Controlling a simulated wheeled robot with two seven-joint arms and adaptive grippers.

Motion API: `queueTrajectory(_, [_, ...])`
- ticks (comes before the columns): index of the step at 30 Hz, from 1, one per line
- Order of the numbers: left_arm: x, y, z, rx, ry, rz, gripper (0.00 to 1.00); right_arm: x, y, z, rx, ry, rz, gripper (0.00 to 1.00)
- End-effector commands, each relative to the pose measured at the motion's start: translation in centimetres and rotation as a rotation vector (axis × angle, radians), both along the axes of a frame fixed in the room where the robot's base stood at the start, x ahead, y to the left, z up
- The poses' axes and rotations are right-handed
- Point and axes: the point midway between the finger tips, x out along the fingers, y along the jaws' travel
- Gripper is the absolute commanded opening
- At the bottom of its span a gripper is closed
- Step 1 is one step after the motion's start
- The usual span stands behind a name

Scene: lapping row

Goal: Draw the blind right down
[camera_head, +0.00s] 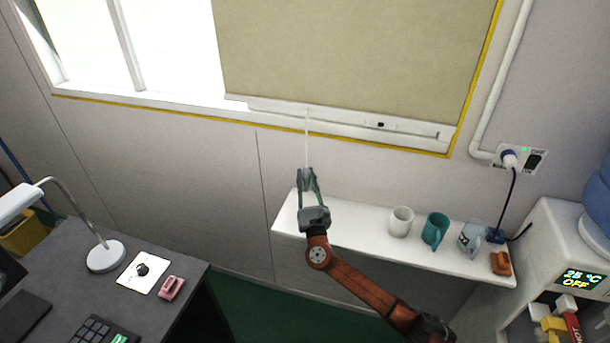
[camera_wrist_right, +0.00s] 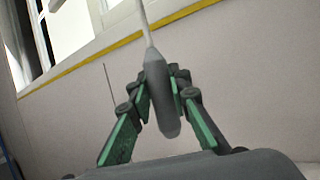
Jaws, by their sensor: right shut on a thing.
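A beige roller blind (camera_head: 350,55) covers the right part of the window in the head view. Its white bottom bar (camera_head: 350,120) lies near the yellow-edged lower frame. A thin white cord (camera_head: 307,140) hangs from the bar. My right gripper (camera_head: 306,180) is shut on the grey cord pull at the cord's end, above the left end of the shelf. In the right wrist view the cord pull (camera_wrist_right: 158,90) stands between the green-padded fingers, with the cord (camera_wrist_right: 143,20) running up from it. My left gripper is not in view.
A white shelf (camera_head: 350,238) holds a white mug (camera_head: 401,221), a teal mug (camera_head: 435,231) and a grey-blue mug (camera_head: 471,238). A desk (camera_head: 180,255) with a lamp (camera_head: 105,256) stands at lower left. A water dispenser (camera_head: 555,240) stands at right.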

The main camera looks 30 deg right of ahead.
Motion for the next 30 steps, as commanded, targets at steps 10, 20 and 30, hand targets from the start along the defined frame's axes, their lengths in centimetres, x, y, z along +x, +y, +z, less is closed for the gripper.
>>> queueTrajectory(10, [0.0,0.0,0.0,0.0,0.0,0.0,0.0,0.0,0.0,0.1,0.0,0.0,-0.001,0.22])
queueTrajectory(20, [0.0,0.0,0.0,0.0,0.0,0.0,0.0,0.0,0.0,0.1,0.0,-0.001,-0.001,0.36])
queueTrajectory(30, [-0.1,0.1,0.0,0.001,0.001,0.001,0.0,-1.8,0.5,-0.9,0.001,0.002,0.0,0.36])
